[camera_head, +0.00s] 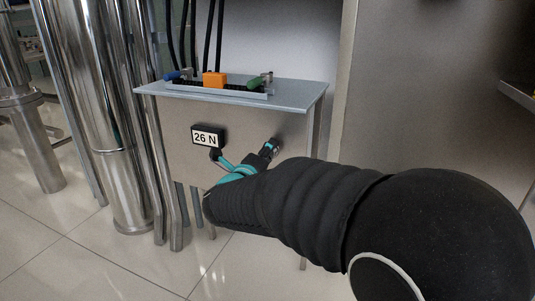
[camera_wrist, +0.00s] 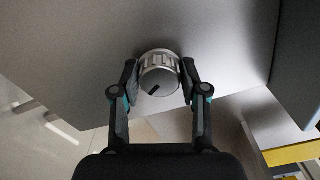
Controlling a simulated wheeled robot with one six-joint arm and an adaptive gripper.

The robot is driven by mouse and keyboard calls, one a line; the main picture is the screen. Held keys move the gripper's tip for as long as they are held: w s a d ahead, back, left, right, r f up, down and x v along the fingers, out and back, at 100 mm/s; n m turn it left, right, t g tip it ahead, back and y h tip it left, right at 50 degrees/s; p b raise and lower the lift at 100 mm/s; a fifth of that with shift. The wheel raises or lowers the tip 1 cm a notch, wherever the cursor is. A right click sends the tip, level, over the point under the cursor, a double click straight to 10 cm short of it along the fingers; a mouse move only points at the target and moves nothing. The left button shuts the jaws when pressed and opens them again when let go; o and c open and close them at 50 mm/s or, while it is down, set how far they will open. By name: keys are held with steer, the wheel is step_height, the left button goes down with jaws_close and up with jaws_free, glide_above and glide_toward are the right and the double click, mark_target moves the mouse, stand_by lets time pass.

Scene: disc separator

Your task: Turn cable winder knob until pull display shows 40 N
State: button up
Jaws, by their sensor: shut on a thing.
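The pull display (camera_head: 207,138) is a small black box with a white face on the front of a steel cabinet, and it reads 26 N. The cable winder knob (camera_wrist: 160,76) is a round, ribbed metal knob with a dark mark on its face, seen in the wrist view. My gripper (camera_wrist: 159,78) is shut on the knob, with one finger on each side of it. In the head view my gripper (camera_head: 270,147) reaches the cabinet front right of the display, and the knob is mostly hidden there.
The steel cabinet (camera_head: 178,160) has a grey top (camera_head: 300,92) carrying a tray with an orange block (camera_head: 213,79), a blue-handled part and a green-handled part (camera_head: 258,82). Dark cables rise behind it. Steel pipes (camera_head: 95,90) stand at left. A tall metal panel (camera_head: 420,90) stands at right.

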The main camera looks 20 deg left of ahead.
steer(key=shift+m, duration=0.4)
steer(key=o, duration=1.1)
steer(key=shift+o, duration=0.2)
steer(key=shift+s, duration=0.1)
steer(key=s, duration=1.1)
steer(key=shift+s+a, duration=0.35)
steer(key=shift+a, duration=0.1)
